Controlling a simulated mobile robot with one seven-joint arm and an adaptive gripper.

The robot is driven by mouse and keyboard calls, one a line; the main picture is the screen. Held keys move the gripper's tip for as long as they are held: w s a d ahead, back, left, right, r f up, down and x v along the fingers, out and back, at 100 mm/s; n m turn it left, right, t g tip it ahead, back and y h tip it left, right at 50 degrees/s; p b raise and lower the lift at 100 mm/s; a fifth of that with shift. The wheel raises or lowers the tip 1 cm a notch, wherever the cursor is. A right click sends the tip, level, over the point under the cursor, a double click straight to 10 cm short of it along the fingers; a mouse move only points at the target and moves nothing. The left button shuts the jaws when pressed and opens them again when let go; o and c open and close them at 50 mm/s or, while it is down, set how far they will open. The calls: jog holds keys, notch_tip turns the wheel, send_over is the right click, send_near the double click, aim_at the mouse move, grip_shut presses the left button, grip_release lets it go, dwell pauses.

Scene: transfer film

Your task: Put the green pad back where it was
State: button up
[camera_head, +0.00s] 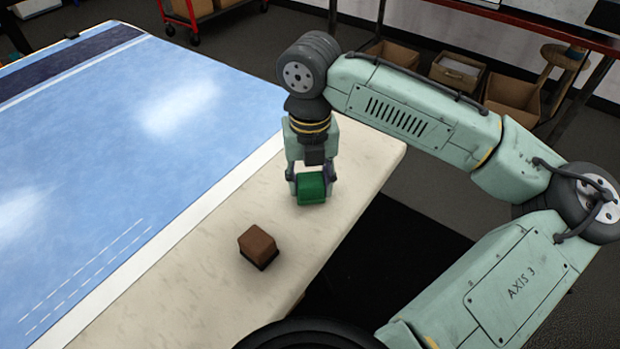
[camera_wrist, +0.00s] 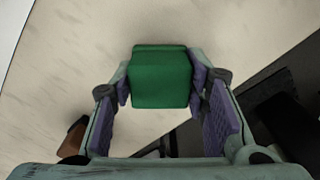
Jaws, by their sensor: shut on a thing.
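The green pad (camera_head: 311,188) is a small green block near the right edge of the table. My gripper (camera_head: 311,181) points down and is shut on it, one finger on each side. In the wrist view the green pad (camera_wrist: 161,78) sits between the purple finger pads of my gripper (camera_wrist: 162,84). The table's pale surface shows beyond it. I cannot tell whether the pad touches the table or is held just above it.
A brown block (camera_head: 258,246) with a dark base stands on the pale table border (camera_head: 215,265), nearer the camera. A blue sheet (camera_head: 110,160) covers the table's left part. The table edge drops off at right. Cardboard boxes (camera_head: 512,97) stand beyond.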

aim_at(311, 179)
jog(key=o, duration=0.5)
jog(key=shift+f, duration=0.15)
jog(key=o, duration=0.5)
notch_tip(311, 179, up, 12)
jog(key=shift+r, duration=0.2)
